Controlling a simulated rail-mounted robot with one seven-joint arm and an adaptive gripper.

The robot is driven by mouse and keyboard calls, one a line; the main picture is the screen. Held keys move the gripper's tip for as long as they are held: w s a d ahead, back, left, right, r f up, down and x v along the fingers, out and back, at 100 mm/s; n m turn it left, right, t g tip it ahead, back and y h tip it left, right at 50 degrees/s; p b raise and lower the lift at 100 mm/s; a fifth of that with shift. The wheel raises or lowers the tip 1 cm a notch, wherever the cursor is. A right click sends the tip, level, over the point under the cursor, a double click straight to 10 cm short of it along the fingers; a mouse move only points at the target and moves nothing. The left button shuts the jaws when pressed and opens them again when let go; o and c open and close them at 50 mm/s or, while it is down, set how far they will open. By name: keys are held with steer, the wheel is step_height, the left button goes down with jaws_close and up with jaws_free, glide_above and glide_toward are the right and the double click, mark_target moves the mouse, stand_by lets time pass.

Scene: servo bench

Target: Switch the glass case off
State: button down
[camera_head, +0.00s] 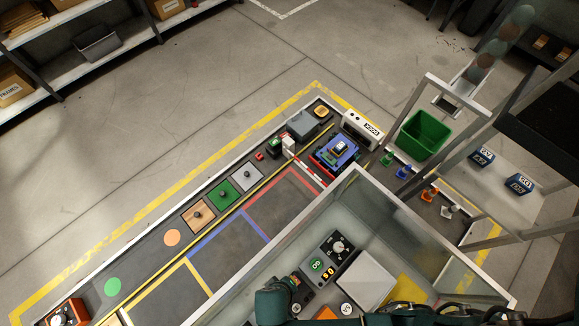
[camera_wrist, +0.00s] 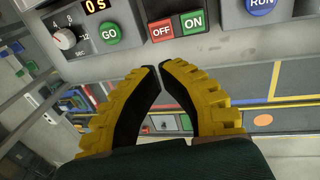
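My gripper (camera_wrist: 162,66) has yellow ribbed fingers with dark inner pads. Its fingertips meet and hold nothing. They point at a grey control panel, just below a red OFF button (camera_wrist: 162,32) and a green ON button (camera_wrist: 193,22) set side by side. I cannot tell whether the tips touch the panel, and no OFF/ON lamp state shows. In the head view the glass case (camera_head: 245,290) has clear walls and a pale frame. My gripper is low in that view, largely hidden by my arm, and the OFF and ON buttons cannot be made out there.
A dial (camera_wrist: 65,39), a green GO button (camera_wrist: 109,33) and a display reading 0 S (camera_wrist: 96,5) are left of OFF. A blue RUN button (camera_wrist: 261,4) is to the right. A pale box (camera_head: 366,280) stands inside the case. A bench with coloured pads (camera_head: 222,194) lies outside.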

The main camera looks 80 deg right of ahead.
steer(key=b+x, duration=0.7)
steer(key=x, duration=0.5)
steer(key=shift+f, duration=0.4)
steer(key=shift+r, duration=0.1)
